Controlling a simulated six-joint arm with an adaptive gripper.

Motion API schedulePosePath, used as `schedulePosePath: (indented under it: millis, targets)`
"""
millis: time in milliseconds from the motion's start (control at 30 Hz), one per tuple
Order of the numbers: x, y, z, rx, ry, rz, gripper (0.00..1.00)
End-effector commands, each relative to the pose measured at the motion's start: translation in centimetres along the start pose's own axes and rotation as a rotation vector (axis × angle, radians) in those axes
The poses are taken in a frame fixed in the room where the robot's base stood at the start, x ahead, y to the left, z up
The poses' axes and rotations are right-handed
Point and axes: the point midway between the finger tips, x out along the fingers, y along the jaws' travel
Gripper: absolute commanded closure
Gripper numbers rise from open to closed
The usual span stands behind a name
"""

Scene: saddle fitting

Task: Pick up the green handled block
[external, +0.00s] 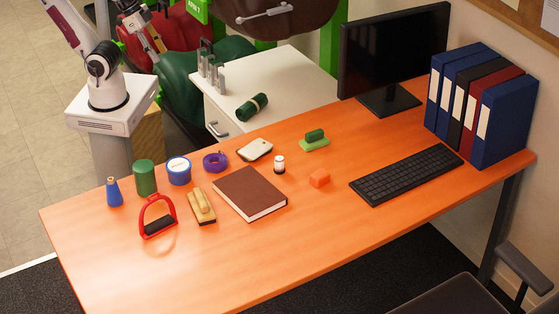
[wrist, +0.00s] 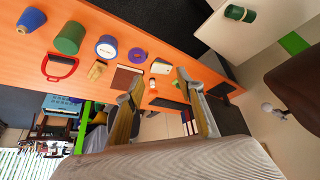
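The green handled block (external: 315,141) stands on the orange desk in the external view. In the external view my arm is at the top left, far from the block and beyond the desk's back edge.
A brown book (external: 250,193), a brush (external: 201,206) and a red stirrup (external: 158,217) lie left. A monitor (external: 392,50) stands behind right. The front desk is clear.

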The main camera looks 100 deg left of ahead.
Motion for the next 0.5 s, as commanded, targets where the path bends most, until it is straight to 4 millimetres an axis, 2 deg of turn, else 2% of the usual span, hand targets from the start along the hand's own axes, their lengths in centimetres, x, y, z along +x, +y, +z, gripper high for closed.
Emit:
schedulePosePath:
  millis: [267, 500]
  targets:
    - [0.1, 0.1, -0.4, 0.000, 0.004, 0.005, 0.62]
    - [0.7, 1.3, -3.3, -0.004, 0.036, 0.043, 0.62]
